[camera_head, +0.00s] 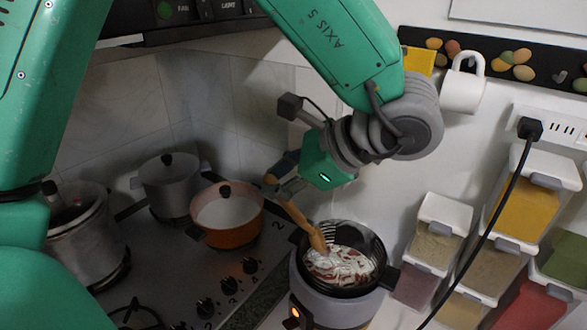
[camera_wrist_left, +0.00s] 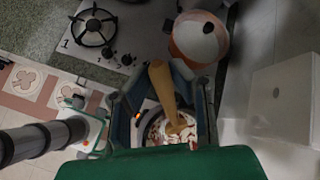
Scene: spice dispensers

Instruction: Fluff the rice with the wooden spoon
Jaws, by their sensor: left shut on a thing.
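The wooden spoon (camera_head: 309,234) is in my left gripper (camera_head: 284,186), which is shut on its handle. The spoon slants down, and its lower end is in the rice (camera_head: 345,268) inside the dark pot of the rice cooker (camera_head: 338,308). The rice is white mixed with red pieces. In the left wrist view the spoon (camera_wrist_left: 163,90) runs between the fingers of my left gripper (camera_wrist_left: 160,78) toward the rice (camera_wrist_left: 156,132). The gripper is above the cooker's rim, at its back left. My right gripper is not in view.
An orange pot (camera_head: 228,238) and grey pots (camera_head: 170,188) stand on the stove (camera_head: 175,285) to the left. Spice dispensers (camera_head: 432,250) line the wall at right. A black cable (camera_head: 497,203) hangs from the socket. A white mug (camera_head: 462,90) hangs above.

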